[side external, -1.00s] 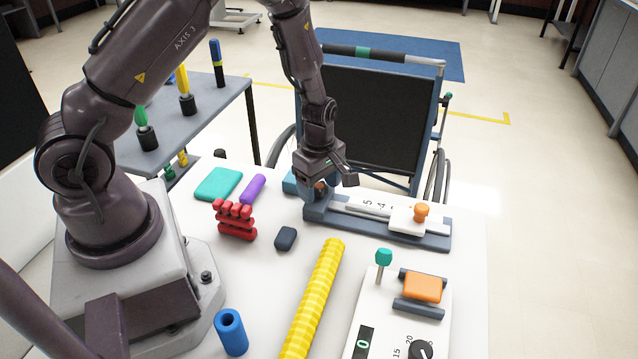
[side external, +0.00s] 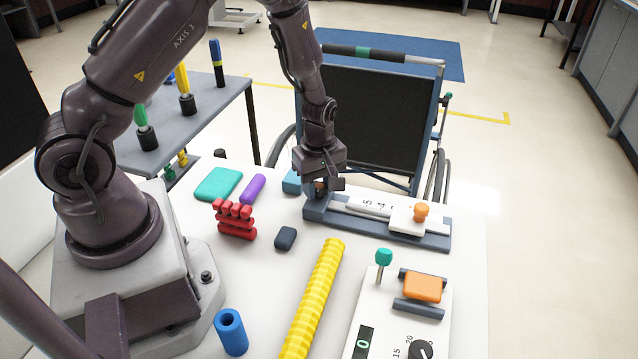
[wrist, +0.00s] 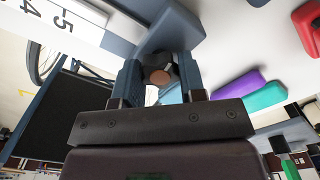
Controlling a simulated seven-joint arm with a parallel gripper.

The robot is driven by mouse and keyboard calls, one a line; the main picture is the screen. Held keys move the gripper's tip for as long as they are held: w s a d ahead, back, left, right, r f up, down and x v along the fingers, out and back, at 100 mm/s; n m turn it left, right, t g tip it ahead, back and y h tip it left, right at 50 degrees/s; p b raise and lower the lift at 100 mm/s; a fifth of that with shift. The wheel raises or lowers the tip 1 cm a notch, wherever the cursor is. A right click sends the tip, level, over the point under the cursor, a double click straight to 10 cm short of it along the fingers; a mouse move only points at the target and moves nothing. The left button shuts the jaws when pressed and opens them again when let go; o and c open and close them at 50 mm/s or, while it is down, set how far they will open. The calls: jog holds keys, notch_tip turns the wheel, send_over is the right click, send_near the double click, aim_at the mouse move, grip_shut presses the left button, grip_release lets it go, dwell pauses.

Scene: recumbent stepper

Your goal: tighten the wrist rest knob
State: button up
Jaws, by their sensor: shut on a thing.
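A slate-blue base with a white numbered scale (side external: 365,209) lies at the back edge of the white table. My gripper (side external: 318,189) points down at the left end of this base. In the wrist view my gripper (wrist: 160,82) has its two fingers on either side of a small round dark knob with a brownish face (wrist: 158,76), shut on it. The fingers hide most of the knob, and its thread cannot be seen. A blue padded block (wrist: 172,30) is just beyond the fingers. The knob appears to be the wrist rest knob.
A white slider with an orange knob (side external: 421,212) sits on the scale's right part.

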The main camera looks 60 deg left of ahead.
aim_at(319, 186)
jog(key=m, duration=0.5)
jog(key=shift+m, duration=0.3)
jog(key=m, duration=0.4)
jog(key=shift+m, duration=0.3)
jog(key=m, duration=0.9)
jog(key=shift+m, duration=0.4)
jog(key=o, duration=0.9)
notch_tip(319, 186, up, 13)
jog(key=shift+r, duration=0.1)
